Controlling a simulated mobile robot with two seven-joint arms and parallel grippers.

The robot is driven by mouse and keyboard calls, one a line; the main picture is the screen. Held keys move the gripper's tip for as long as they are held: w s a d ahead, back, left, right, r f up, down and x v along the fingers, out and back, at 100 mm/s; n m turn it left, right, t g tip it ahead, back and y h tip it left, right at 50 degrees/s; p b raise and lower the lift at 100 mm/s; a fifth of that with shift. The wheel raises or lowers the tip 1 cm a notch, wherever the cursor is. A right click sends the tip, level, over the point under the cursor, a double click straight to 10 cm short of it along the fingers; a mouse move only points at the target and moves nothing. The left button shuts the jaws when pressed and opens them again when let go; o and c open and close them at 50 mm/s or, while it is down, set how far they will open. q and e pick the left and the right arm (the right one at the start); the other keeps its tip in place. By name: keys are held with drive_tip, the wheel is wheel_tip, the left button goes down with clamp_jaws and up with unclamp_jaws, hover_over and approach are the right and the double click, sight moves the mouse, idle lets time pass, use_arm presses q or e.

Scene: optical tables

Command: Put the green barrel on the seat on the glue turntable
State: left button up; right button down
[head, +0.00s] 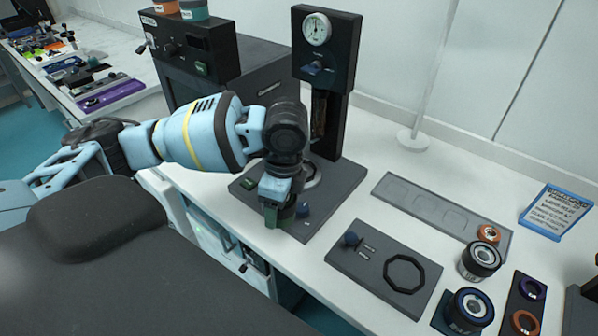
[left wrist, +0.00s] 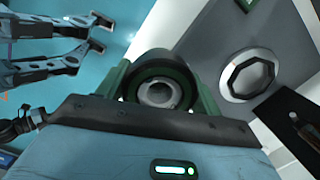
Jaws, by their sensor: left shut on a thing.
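My left gripper (head: 279,211) is shut on the green barrel (head: 288,213) in the head view, above the front part of the glue station's dark base (head: 330,201). In the left wrist view the barrel (left wrist: 160,70) shows end-on as a dark and green ring with a glassy centre, between the green fingers (left wrist: 163,92). The glue turntable (left wrist: 233,60) is a silver disc to the right of the barrel, apart from it. Its octagonal seat (left wrist: 249,78) is empty. In the head view the turntable (head: 313,174) is mostly hidden by my arm.
The gauge tower (head: 326,45) rises behind the turntable. To the right are a plate with an octagonal ring (head: 404,273), a long grey tray (head: 430,205) and dark cylinders (head: 480,260). White table lies between them.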

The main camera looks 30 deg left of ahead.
use_arm(q)
drive_tip(key=m, duration=0.1)
drive_tip(key=a+m, duration=0.2)
drive_tip(key=m, duration=0.1)
drive_tip(key=shift+w+a+r+t, duration=0.2)
drive_tip(key=shift+a+r+t, duration=0.05)
drive_tip(key=shift+r+t, duration=0.05)
drive_tip(key=a+r+m+t+p, duration=0.1)
drive_tip(key=a+m, duration=0.5)
drive_tip(key=m, duration=0.4)
drive_tip(key=shift+w+r+h, duration=0.15)
drive_tip(key=shift+w+h, duration=0.15)
drive_tip(key=shift+w, duration=0.05)
use_arm(e)
drive_tip(key=shift+w+r, duration=0.6)
drive_tip(key=shift+r, duration=0.15)
